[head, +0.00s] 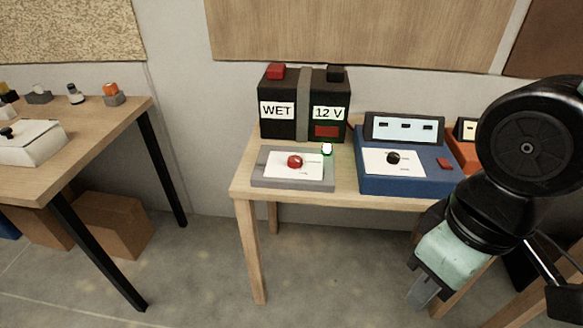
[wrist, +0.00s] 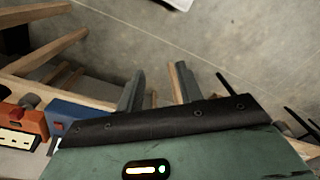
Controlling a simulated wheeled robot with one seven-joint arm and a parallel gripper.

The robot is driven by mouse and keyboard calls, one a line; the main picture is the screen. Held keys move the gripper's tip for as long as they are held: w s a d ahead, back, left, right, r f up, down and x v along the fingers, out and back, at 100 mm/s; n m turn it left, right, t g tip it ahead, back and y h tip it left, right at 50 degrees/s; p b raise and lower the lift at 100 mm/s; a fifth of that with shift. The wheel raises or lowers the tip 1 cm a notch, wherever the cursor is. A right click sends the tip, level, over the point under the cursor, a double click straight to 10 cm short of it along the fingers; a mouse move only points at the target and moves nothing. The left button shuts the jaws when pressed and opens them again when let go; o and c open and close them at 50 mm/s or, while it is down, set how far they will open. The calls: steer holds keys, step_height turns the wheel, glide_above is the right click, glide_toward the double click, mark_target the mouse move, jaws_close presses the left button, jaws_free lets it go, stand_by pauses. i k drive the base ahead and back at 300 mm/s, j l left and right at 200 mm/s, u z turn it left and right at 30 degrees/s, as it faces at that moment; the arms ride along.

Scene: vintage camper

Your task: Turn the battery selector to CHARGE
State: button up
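The battery selector is a grey box (head: 262,172) with a white plate and a red knob (head: 294,161), at the front left of the small wooden table in the head view. The lettering around the knob is too small to read. Behind it stands a black battery (head: 281,126) labelled WET and 12 V. My gripper (head: 421,289) hangs low at the right, below the table top and far from the knob. In the wrist view its two fingers (wrist: 160,87) are apart with nothing between them. The selector does not show in the wrist view.
A blue box (head: 374,185) with a black knob stands right of the selector, with an orange device (head: 463,152) beyond. A small lit indicator (head: 327,149) sits by the battery. The wooden table (head: 243,183) has little bare top. Another workbench (head: 95,160) is at the left, with open floor between.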

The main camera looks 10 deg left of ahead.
mark_target(294, 162)
steer(key=i+j, duration=0.1)
steer(key=j, duration=0.25)
steer(key=i+j, duration=0.1)
steer(key=j, duration=0.2)
steer(key=i+j, duration=0.1)
steer(key=j, duration=0.25)
steer(key=i+j, duration=0.1)
steer(key=j, duration=0.2)
